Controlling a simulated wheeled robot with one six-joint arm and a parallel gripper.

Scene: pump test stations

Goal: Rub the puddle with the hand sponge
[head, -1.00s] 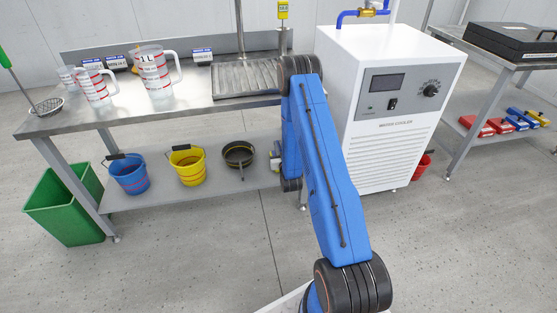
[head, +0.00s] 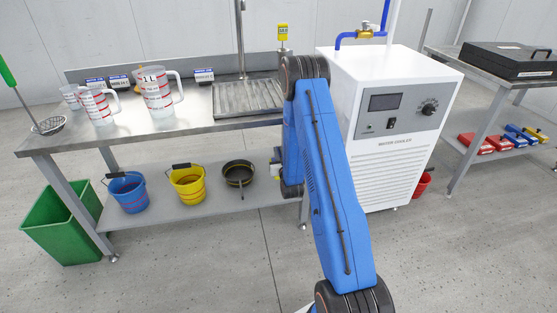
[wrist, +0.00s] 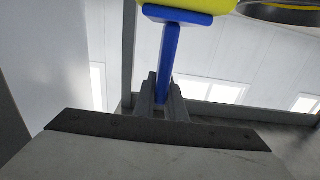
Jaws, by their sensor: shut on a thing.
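In the wrist view my gripper (wrist: 160,95) is shut on the blue handle (wrist: 169,55) of the hand sponge. The sponge's yellow body (wrist: 200,4) shows at the top edge, beyond a blue crosspiece, and is partly cut off. In the head view my blue arm reaches toward the bench and hides most of the gripper. I cannot make out a puddle in either view.
A steel bench (head: 140,137) holds measuring jugs and a drain tray (head: 245,97). Its lower shelf (head: 212,203) carries a blue bucket (head: 130,193), a yellow bucket (head: 188,184) and a dark pan (head: 238,174). A white water cooler (head: 385,155) stands right of the arm; a green bin (head: 62,220) stands left.

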